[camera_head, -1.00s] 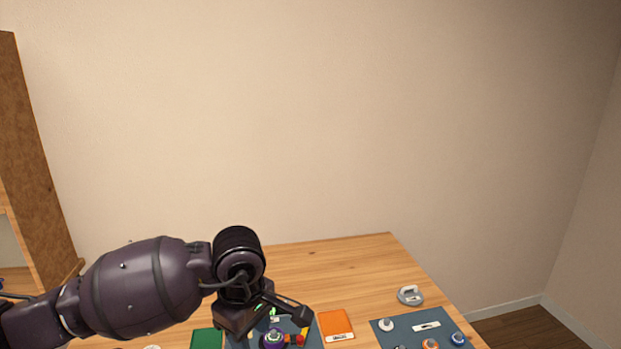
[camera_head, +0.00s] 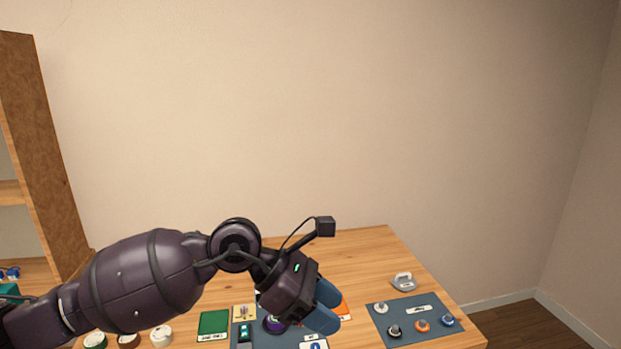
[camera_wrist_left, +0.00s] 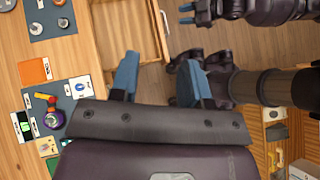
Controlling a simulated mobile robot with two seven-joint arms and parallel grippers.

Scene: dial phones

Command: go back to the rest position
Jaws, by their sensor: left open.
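My left gripper (camera_head: 328,307) is open, with its two blue fingers apart and nothing between them. In the head view it hangs over the table's middle, angled down to the right, and covers part of the central mat and orange card. In the left wrist view the same gripper (camera_wrist_left: 157,80) has empty space between its fingers, beside the table edge. My right gripper (camera_wrist_left: 187,14) shows small at the top of the left wrist view, its blue fingertips apart and empty. It is not in the head view.
The wooden table (camera_head: 355,250) holds a green card (camera_head: 213,323), a purple round object (camera_head: 275,324), a blue-grey mat (camera_head: 405,334) with several knobs, and a grey handled object (camera_head: 403,282). Several round pieces stand at the left. A shelf (camera_head: 45,150) rises at the left.

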